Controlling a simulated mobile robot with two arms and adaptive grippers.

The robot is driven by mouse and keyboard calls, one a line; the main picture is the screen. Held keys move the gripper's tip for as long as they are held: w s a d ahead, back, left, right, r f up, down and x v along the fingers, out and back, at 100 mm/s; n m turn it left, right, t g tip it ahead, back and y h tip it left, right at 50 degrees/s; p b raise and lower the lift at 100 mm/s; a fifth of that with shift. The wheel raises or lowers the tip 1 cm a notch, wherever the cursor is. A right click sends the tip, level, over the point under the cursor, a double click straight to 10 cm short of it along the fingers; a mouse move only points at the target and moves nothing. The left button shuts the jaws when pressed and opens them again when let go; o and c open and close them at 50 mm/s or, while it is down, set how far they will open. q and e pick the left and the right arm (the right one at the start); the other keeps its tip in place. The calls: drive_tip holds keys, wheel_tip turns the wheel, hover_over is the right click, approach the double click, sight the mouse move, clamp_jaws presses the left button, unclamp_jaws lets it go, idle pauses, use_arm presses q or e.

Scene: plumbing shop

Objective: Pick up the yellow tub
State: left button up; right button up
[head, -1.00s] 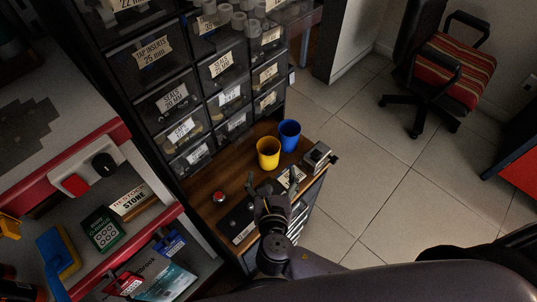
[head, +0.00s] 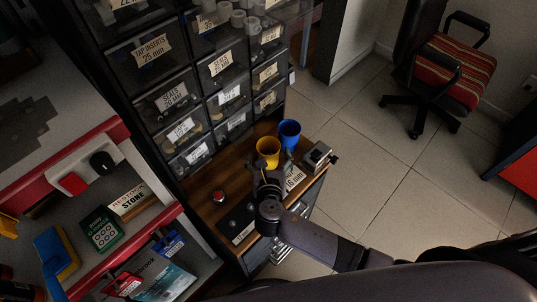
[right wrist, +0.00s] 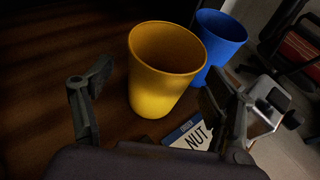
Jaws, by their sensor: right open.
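The yellow tub (head: 267,150) stands upright on the wooden top of the small cabinet, and it also shows large in the right wrist view (right wrist: 163,75). It looks empty. A blue tub (head: 289,132) stands just behind it to the right. My right gripper (head: 269,172) is just in front of the yellow tub in the head view and covers its lower part. In the right wrist view the gripper (right wrist: 160,95) is open, one finger left of the tub and the other to its lower right. I see no object between the fingers' pads. My left gripper is not in view.
A metal device (head: 317,155) sits at the cabinet's right edge. A red-topped button (head: 218,197) is to the left. Labelled drawers (head: 215,90) rise behind.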

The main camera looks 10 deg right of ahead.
drive_tip(key=shift+c, duration=0.5)
drive_tip(key=c, duration=1.2)
drive_tip(key=shift+o, duration=0.2)
drive_tip(key=shift+r, duration=0.1)
